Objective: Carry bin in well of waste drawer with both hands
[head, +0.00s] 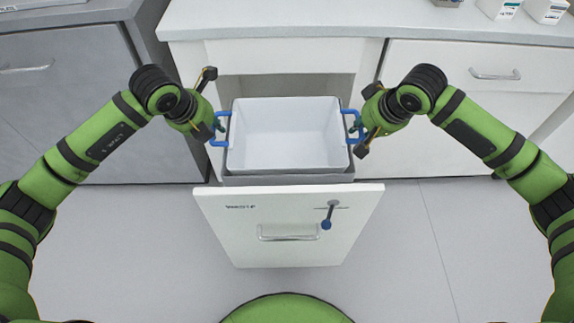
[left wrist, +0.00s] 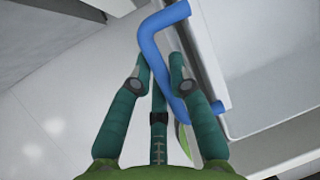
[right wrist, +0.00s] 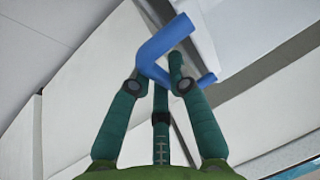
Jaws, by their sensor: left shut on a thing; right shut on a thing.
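The white bin (head: 287,135) with blue side handles sits in or just above the grey well (head: 290,179) of the pulled-out waste drawer (head: 290,225); its exact height is hard to tell. My left gripper (head: 219,127) is shut on the left blue handle, which shows in the left wrist view (left wrist: 165,60). My right gripper (head: 355,128) is shut on the right blue handle, seen in the right wrist view (right wrist: 160,48). The bin looks empty and about level. The lower part of the bin is hidden by the drawer.
A white counter (head: 300,20) runs above the drawer opening, with small boxes (head: 500,8) at its back right. The drawer front has a bar handle (head: 288,232) and a blue-tipped lever (head: 327,220). Grey cabinets (head: 60,90) stand left. The floor (head: 440,250) in front is clear.

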